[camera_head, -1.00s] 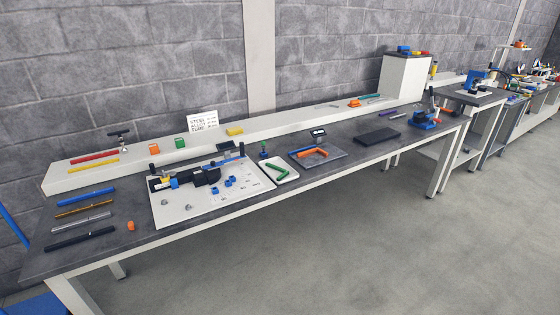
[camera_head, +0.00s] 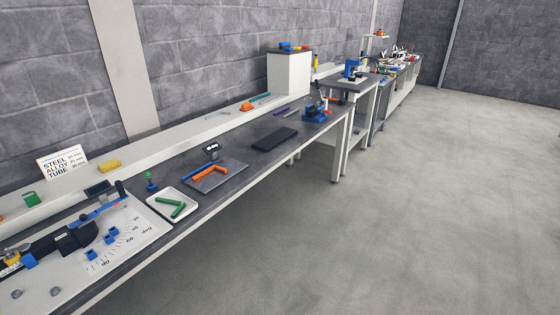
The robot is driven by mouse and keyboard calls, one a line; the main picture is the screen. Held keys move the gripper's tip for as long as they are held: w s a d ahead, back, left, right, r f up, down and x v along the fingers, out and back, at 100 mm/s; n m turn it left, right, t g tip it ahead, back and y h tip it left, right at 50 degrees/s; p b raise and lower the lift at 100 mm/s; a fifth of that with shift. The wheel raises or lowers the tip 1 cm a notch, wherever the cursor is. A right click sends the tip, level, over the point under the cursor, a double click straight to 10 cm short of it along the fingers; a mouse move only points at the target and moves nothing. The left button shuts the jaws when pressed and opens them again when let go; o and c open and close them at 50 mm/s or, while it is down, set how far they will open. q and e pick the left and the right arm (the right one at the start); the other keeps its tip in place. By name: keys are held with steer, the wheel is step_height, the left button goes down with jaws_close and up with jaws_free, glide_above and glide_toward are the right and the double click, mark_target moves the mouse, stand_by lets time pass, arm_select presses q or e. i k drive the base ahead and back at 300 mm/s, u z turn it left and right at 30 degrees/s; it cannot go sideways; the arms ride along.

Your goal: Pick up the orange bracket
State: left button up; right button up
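An orange L-shaped bracket (camera_head: 212,174) lies on a dark grey plate (camera_head: 234,179) on the long workbench, left of the middle of the head view. A small dark device with a light display (camera_head: 211,148) stands at the plate's back edge. Neither of my grippers shows in this view.
A white tray (camera_head: 161,210) with a green bracket (camera_head: 178,209) lies left of the plate. A white board (camera_head: 150,246) with a bending tool and blue blocks is at lower left. A black pad (camera_head: 274,139) lies to the right. Open floor (camera_head: 360,230) lies in front.

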mark_target(198, 176)
steer(key=z, duration=0.7)
steer(key=i, duration=0.85)
steer(key=z, duration=0.4)
steer(key=i, duration=1.05)
steer(key=u, duration=0.9)
steer(key=i, duration=0.85)
steer(key=u, duration=0.95)
